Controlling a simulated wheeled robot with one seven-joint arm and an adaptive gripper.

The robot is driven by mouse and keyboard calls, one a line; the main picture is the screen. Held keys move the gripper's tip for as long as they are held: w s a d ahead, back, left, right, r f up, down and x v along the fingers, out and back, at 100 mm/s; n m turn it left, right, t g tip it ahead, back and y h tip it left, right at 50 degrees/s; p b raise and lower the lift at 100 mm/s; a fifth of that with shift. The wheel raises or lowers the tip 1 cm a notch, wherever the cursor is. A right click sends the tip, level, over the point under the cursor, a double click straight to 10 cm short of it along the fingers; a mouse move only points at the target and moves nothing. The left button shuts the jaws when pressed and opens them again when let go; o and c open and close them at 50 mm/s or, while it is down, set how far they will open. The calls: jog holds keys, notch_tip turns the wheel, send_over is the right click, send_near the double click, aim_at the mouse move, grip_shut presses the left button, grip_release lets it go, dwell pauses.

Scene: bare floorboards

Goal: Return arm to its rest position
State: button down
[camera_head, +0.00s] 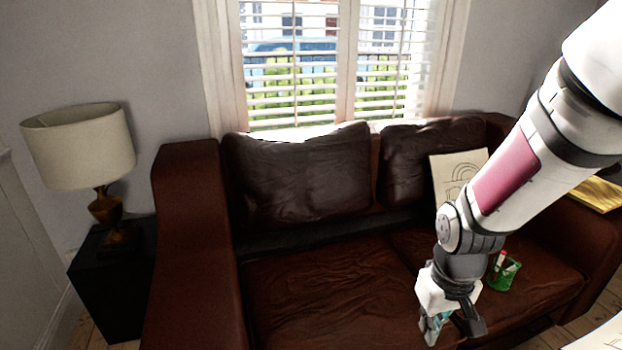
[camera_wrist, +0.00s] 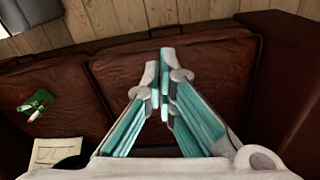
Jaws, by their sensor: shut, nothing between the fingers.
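My gripper (camera_head: 437,328) hangs at the end of my arm, low over the front of the brown leather sofa (camera_head: 310,290) in the head view. In the wrist view my gripper (camera_wrist: 160,85) points at the sofa seat (camera_wrist: 205,65), and its teal-lined fingers come together at the tips. It is shut and holds nothing. My arm reaches in from the upper right and is bent downward. Part of the right seat is hidden behind it.
A green holder (camera_head: 502,272) with pens stands on the right seat, close to my arm. A drawing (camera_head: 455,172) leans on the right back cushion. A lamp (camera_head: 80,150) stands on a black side table (camera_head: 110,290) at left. The left seat is clear.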

jog(key=s+a+r+m, duration=0.2)
jog(key=s+r, duration=1.5)
jog(key=s, duration=0.4)
notch_tip(320, 180, up, 19)
jog(key=t+p, duration=0.3)
jog(key=p, duration=1.4)
jog(key=shift+a, duration=0.15)
jog(key=shift+r, duration=0.1)
